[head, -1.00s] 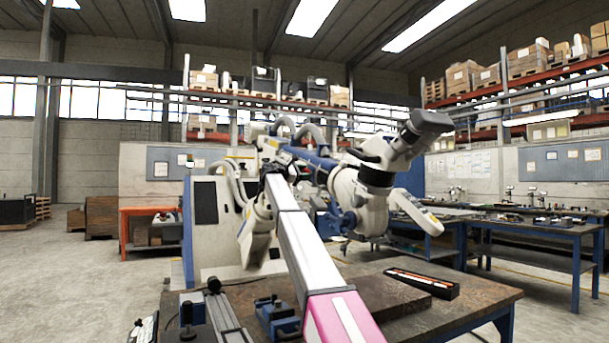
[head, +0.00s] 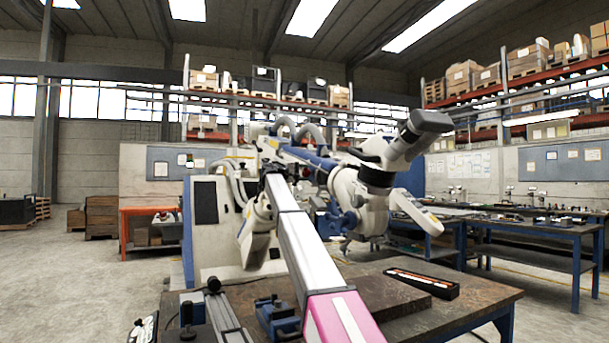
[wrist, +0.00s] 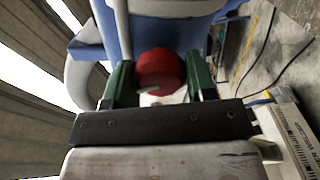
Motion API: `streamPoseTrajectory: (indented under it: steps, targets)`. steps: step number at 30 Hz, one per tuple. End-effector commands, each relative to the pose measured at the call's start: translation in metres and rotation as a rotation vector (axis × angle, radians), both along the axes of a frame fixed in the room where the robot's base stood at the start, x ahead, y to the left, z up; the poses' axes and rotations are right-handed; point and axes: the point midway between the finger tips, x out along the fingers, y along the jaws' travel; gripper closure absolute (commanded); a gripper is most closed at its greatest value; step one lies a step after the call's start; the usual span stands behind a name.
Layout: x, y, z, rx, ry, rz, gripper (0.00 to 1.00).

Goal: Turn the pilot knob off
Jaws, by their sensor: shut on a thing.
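The workbench (head: 480,298) in front carries a dark tray (head: 422,283), a flat plate and blue vise-like fixtures (head: 275,317). A blue table (head: 530,240) stands at the right. Open floor (head: 80,285) lies at the left.

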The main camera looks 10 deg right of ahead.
Motion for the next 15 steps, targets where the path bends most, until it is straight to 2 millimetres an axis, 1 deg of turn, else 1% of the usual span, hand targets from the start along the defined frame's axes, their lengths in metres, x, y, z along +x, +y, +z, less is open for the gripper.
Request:
streamPoseTrajectory:
  steps: [6, 15]
  targets:
    - [-0.0011, 0.0007, -0.0011, 0.025, -0.074, 0.0, 0.73]
    - [-0.0011, 0.0007, -0.0013, 0.036, -0.104, 0.0, 0.73]
